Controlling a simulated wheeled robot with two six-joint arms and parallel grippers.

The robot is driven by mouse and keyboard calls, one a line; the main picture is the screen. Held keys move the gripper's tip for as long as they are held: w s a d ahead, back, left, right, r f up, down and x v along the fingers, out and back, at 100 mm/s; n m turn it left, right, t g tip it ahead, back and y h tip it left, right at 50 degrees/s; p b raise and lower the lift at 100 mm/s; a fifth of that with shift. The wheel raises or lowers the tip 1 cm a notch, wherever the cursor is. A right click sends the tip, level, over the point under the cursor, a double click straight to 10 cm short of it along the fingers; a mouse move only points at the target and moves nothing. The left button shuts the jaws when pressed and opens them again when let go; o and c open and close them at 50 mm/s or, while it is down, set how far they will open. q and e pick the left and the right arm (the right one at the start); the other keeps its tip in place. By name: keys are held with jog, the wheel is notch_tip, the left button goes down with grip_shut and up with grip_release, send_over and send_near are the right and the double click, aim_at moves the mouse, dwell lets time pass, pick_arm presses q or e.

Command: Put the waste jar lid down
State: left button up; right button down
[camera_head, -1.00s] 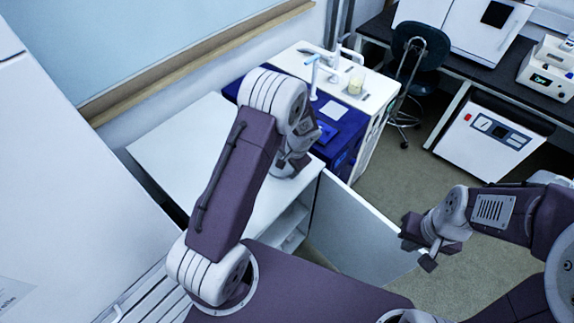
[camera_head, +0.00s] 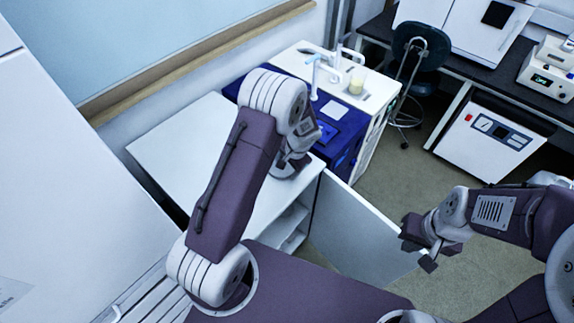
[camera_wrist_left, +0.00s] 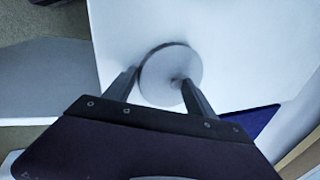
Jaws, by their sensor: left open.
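The white bench top (camera_head: 185,145) is clear to the left of the gripper. A blue cabinet (camera_head: 345,125) adjoins it, with a sink and a beaker (camera_head: 356,86) beyond. An open white cabinet door (camera_head: 355,235) stands in front. A chair (camera_head: 420,48) is further back.

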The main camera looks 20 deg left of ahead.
pick_arm(q)
jog(key=v, duration=1.3)
jog(key=s+n+h, duration=0.3)
jog(key=s+n, duration=0.2)
jog(key=s, duration=1.1)
jog(key=shift+s+n, duration=0.3)
jog(key=shift+n, duration=0.1)
